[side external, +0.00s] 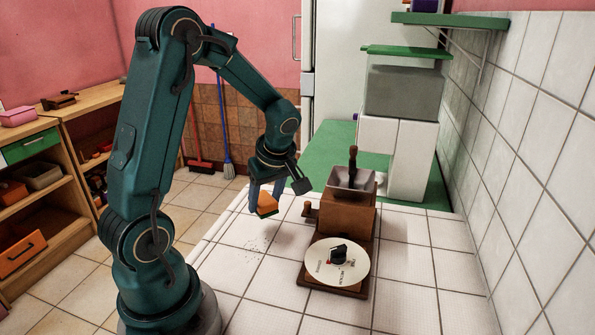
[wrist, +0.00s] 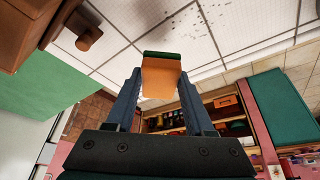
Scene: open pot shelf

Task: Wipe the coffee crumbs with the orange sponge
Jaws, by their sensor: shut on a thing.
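My gripper (side external: 266,200) is shut on the orange sponge (side external: 267,204), which has a green layer on one face. The sponge is held tilted above the white tiled counter. In the wrist view the sponge (wrist: 161,76) sits between the two blue-grey fingers of my gripper (wrist: 160,85). The coffee crumbs (side external: 254,243) are small dark specks on the white tiles, nearer the camera than the sponge in the side view. The crumbs also show at the top of the wrist view (wrist: 180,17), apart from the sponge.
A wooden coffee grinder (side external: 348,212) stands right of the sponge, with a knob (wrist: 90,39) sticking out toward it. A round white dial (side external: 336,262) lies in front of it on the wooden base. Tiles around the crumbs are clear.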

